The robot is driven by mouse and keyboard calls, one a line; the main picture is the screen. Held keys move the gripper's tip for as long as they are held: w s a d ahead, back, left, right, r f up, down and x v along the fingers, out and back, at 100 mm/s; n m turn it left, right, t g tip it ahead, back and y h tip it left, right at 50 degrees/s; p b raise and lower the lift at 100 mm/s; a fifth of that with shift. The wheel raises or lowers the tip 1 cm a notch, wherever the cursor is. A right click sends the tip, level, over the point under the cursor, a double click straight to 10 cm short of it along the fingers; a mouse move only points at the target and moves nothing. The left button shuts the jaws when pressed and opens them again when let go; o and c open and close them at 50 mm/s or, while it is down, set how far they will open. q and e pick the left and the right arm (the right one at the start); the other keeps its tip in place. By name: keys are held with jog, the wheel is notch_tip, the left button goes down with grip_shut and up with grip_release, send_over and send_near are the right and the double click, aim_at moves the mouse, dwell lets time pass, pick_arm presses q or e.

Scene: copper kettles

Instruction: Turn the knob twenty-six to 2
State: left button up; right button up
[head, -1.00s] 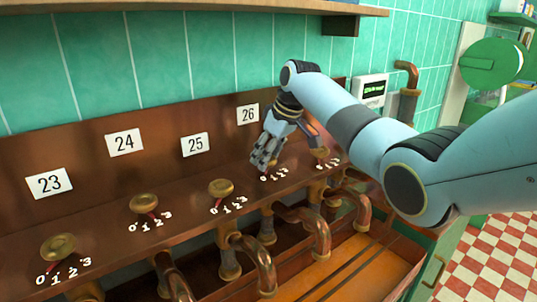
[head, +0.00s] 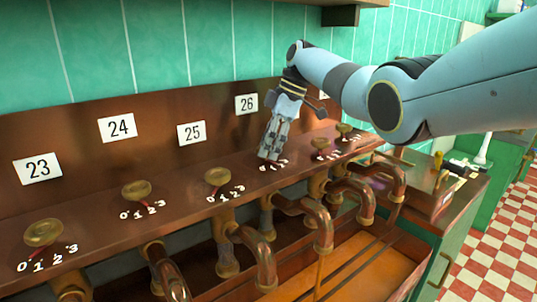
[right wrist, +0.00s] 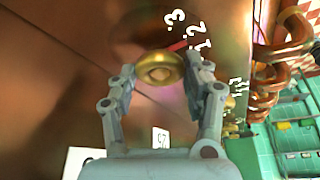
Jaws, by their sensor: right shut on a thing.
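Knob twenty-six is a round brass knob (right wrist: 160,68) in the right wrist view, with a red pointer (right wrist: 178,46) beside it that points roughly toward the white 2 (right wrist: 190,28). The exact alignment is hard to tell. My right gripper (right wrist: 162,78) is shut on the knob, one finger on each side. In the head view my right gripper (head: 269,156) reaches down to the panel below the card 26 (head: 246,104) and hides the knob and part of its numbers. My left gripper is not in view.
Other brass knobs stand in the same row: 25 (head: 217,178), 24 (head: 136,191) and 23 (head: 43,233). Two more knobs (head: 320,145) lie to the right. Copper pipes (head: 318,228) curve below the panel. A shelf (head: 338,14) hangs above.

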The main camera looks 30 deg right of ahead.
jog(key=shift+w+n+g+b, duration=0.1)
jog(key=shift+n+g+b, duration=0.2)
jog(key=shift+n+b, duration=0.55)
jog(key=o, duration=1.2)
jog(key=shift+c, duration=0.2)
jog(key=v, duration=0.7)
jog(key=shift+r, duration=0.2)
jog(key=shift+d, duration=0.1)
